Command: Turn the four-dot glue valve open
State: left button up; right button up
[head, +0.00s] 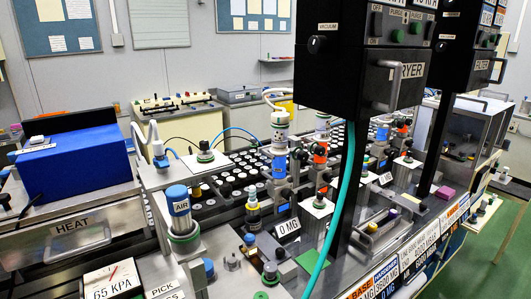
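A white-topped valve column (280,120) with a blue band (279,166) stands mid-bench, with a white tube curling from its top. A similar column with an orange band (320,153) stands to its right. Small dark marks show on the white tops, but they are too small to count, so I cannot tell which valve is the four-dot one or whether any is open. Black knobs (300,154) sit beside the columns. Neither of my grippers is in view.
Black cabinets (350,65) marked DRYER, with a handle, overhang the right. A teal hose (343,190) hangs in front of the bench. A blue box (75,175) stands on the HEAT unit (80,240) at left. An AIR cylinder (179,210) and pressure gauge (112,280) stand near the front.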

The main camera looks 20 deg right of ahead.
aim_at(288, 194)
jog(key=i+l+u, duration=0.15)
jog(key=l, duration=0.6)
jog(key=i+l+u, duration=0.15)
jog(key=l, duration=0.6)
jog(key=l+u, duration=0.1)
jog(key=l, duration=0.65)
